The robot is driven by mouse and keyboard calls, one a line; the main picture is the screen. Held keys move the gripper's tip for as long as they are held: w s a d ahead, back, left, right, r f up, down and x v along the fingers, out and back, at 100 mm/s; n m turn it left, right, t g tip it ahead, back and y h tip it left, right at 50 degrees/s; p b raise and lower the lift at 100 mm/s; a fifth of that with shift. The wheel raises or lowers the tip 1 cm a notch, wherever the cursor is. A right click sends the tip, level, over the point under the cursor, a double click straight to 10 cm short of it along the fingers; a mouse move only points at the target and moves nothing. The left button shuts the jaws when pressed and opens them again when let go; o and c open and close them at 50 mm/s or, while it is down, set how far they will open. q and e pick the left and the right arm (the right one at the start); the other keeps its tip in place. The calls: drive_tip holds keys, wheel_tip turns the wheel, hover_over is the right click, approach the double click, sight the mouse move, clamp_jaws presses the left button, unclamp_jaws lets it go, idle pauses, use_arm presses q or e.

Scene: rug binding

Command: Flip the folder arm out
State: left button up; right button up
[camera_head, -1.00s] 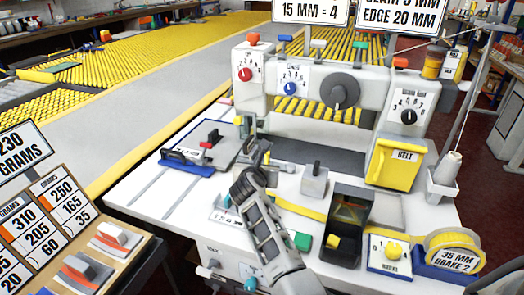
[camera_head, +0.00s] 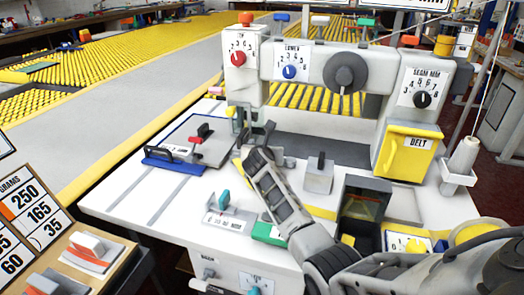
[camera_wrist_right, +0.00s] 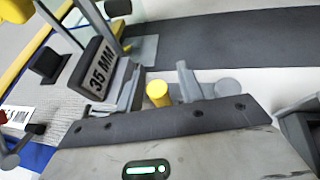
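A dark block labelled 35 MM (camera_wrist_right: 103,70) stands on a post in the right wrist view, just left of my right gripper. I take it to be part of the folder. A short yellow knob (camera_wrist_right: 158,93) shows between the fingers of my right gripper (camera_wrist_right: 160,88), with gaps on both sides; I cannot tell whether it touches either finger. In the head view my right gripper (camera_head: 256,135) is over the table, in front of the sewing head's left column, fingers apart. The folder arm is mostly hidden there. My left gripper is not in view.
The white sewing machine (camera_head: 305,62) stands behind the gripper. A blue-edged plate with a black handle (camera_head: 172,153) lies left. A grey block (camera_head: 318,175), a dark open box (camera_head: 365,208) and a yellow BELT box (camera_head: 408,150) stand right. The table's front left (camera_head: 130,205) is clear.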

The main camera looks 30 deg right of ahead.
drive_tip(key=shift+c, duration=0.4)
clamp_jaws()
